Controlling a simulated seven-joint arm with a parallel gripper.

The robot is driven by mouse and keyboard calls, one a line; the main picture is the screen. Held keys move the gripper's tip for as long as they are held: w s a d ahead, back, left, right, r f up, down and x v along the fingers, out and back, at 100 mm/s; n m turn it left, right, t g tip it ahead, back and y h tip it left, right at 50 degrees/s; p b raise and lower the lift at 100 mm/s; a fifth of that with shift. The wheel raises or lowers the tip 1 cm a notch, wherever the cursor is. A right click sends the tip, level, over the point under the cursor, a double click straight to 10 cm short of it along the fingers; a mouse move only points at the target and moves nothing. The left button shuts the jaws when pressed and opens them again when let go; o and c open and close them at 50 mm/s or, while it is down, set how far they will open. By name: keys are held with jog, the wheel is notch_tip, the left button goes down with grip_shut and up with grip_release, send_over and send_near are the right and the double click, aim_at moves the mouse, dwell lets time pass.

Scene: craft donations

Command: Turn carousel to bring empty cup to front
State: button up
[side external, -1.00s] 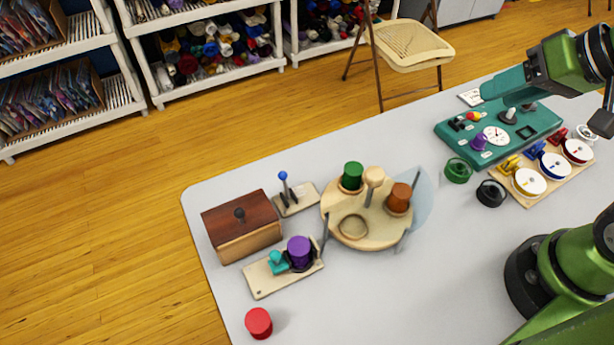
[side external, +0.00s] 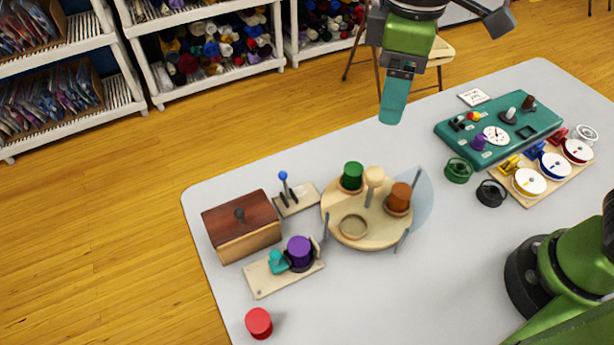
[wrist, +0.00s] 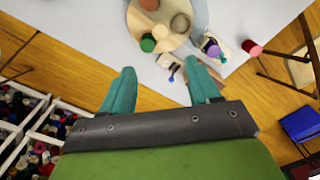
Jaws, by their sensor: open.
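The round wooden carousel (side external: 375,233) stands on the grey table with a pale knob (side external: 374,178) at its middle. A green cup (side external: 352,176) sits at its back and an orange-brown cup (side external: 399,198) at its right. An empty ring-shaped seat or cup (side external: 354,227) is at its front left; I cannot tell which. My gripper (side external: 392,115) hangs in the air above and behind the carousel, apart from it. In the wrist view its two teal fingers (wrist: 163,90) are spread with nothing between them, and the carousel (wrist: 160,44) shows beyond them at the top.
A wooden box (side external: 242,228), a blue-tipped lever (side external: 284,186), a purple cup on a stand (side external: 299,250) and a red cylinder (side external: 258,322) lie left of the carousel. A translucent bluish panel (side external: 423,195) edges its right. A teal panel (side external: 510,122) stands at the right.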

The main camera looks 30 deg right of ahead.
aim_at(376, 172)
notch_tip(376, 172, down, 16)
jog(key=shift+r, duration=0.1)
dwell(0.4)
grip_shut()
